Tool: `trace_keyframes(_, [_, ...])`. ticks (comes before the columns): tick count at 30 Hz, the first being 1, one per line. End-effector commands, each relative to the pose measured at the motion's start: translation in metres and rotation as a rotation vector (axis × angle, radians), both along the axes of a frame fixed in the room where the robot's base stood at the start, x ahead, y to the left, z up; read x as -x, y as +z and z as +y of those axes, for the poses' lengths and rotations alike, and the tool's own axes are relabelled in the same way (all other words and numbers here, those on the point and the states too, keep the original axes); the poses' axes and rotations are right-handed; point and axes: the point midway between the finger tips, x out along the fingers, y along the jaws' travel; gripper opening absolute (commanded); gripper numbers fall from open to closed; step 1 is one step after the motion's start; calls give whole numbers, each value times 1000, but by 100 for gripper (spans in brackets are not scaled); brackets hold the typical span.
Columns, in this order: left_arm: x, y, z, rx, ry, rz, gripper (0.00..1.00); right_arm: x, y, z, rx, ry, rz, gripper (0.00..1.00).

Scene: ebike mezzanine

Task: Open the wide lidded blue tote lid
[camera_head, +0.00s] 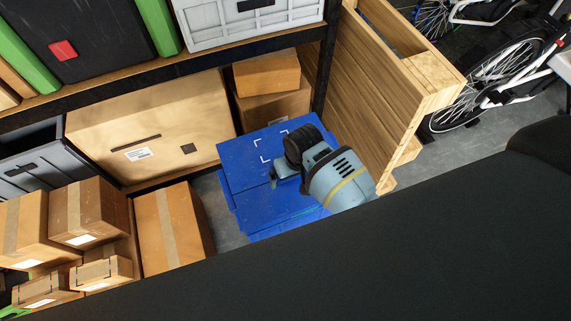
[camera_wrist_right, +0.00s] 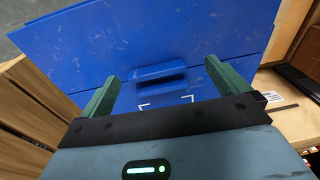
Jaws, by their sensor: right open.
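The wide blue tote (camera_head: 240,180) stands on the floor in front of the shelf, with its blue lid (camera_head: 250,151) lying flat and looking shut. White corner marks show on the lid's top. In the right wrist view the tote's blue surface (camera_wrist_right: 150,35) fills the upper picture, with a recessed handle (camera_wrist_right: 160,78) at its middle. My right gripper (camera_head: 274,178) is over the tote in the head view. It is open in the wrist view (camera_wrist_right: 160,75), with its green fingers either side of the handle. Contact cannot be told. My left gripper is out of view.
A wooden crate (camera_head: 370,90) stands close right of the tote. A large cardboard box (camera_head: 150,120) and stacked smaller boxes (camera_head: 270,88) fill the lower shelf behind. More cartons (camera_head: 172,225) stand to the left. A narrow strip of grey floor (camera_head: 222,225) shows beside the tote.

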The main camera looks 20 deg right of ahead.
Motion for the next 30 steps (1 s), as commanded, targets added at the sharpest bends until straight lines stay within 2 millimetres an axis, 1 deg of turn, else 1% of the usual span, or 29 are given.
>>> trace_keyframes(1, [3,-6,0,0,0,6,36,-14,5,0,12,-3,17,100])
trace_keyframes(3, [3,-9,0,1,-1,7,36,-28,15,0,29,-6,43,100])
trace_keyframes(6, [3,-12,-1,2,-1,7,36,-43,29,-1,48,-13,73,100])
trace_keyframes(10, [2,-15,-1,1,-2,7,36,-53,41,-2,64,-18,95,100])
trace_keyframes(16, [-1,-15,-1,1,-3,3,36,-56,46,-2,68,-20,102,100])
trace_keyframes(20, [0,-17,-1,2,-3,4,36,-55,39,-2,68,-20,102,100])
trace_keyframes(23, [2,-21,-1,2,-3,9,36,-55,27,-2,69,-20,104,100])
trace_keyframes(30, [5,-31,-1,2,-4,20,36,-54,-10,-2,69,-20,104,100])
